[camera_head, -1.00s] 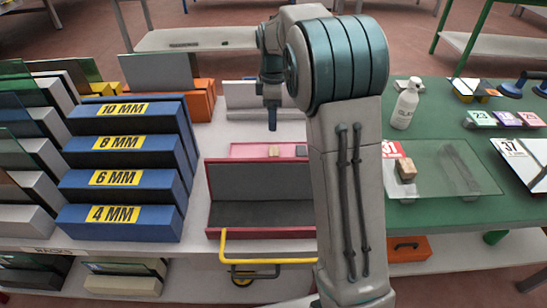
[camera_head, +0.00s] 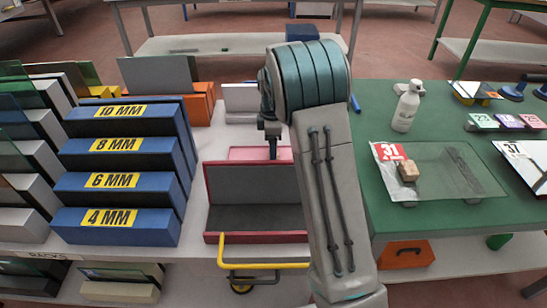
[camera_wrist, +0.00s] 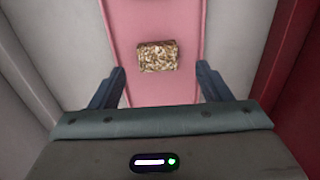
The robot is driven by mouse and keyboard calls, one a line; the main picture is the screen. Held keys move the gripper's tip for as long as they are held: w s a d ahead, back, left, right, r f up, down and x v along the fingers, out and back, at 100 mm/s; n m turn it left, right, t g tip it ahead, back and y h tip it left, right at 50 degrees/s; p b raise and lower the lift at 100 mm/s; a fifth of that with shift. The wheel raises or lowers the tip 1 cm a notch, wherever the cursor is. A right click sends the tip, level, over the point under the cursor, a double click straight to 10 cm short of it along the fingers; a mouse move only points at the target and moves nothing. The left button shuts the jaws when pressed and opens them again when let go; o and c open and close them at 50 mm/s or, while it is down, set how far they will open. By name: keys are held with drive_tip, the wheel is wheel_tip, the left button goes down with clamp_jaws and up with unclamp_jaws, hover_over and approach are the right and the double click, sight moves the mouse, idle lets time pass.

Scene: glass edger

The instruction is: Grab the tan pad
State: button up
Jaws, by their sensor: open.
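A small speckled tan-brown pad (camera_wrist: 157,56) lies on a pink surface (camera_wrist: 150,20) in the wrist view. My gripper (camera_wrist: 160,72) is open and empty, with one finger on each side, just short of the pad. The fingers do not touch it. In the head view my gripper (camera_head: 272,150) points down over the pink shelf (camera_head: 244,153) at the back of the red-edged tray (camera_head: 212,236). The pad is hidden there behind my gripper and arm.
A red wall (camera_wrist: 292,70) stands right of the pink strip in the wrist view. Blue racks (camera_head: 122,228) stand left of the tray. A green table (camera_head: 440,225) at the right holds a glass sheet (camera_head: 455,170), a tan block (camera_head: 408,171) and a white bottle (camera_head: 406,108).

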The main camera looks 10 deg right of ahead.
wheel_tip(320, 180, down, 4)
drive_tip(key=shift+w+d+r, duration=0.1)
drive_tip(key=shift+r, duration=0.15)
drive_tip(key=c, duration=1.1)
drive_tip(key=shift+o, duration=0.2)
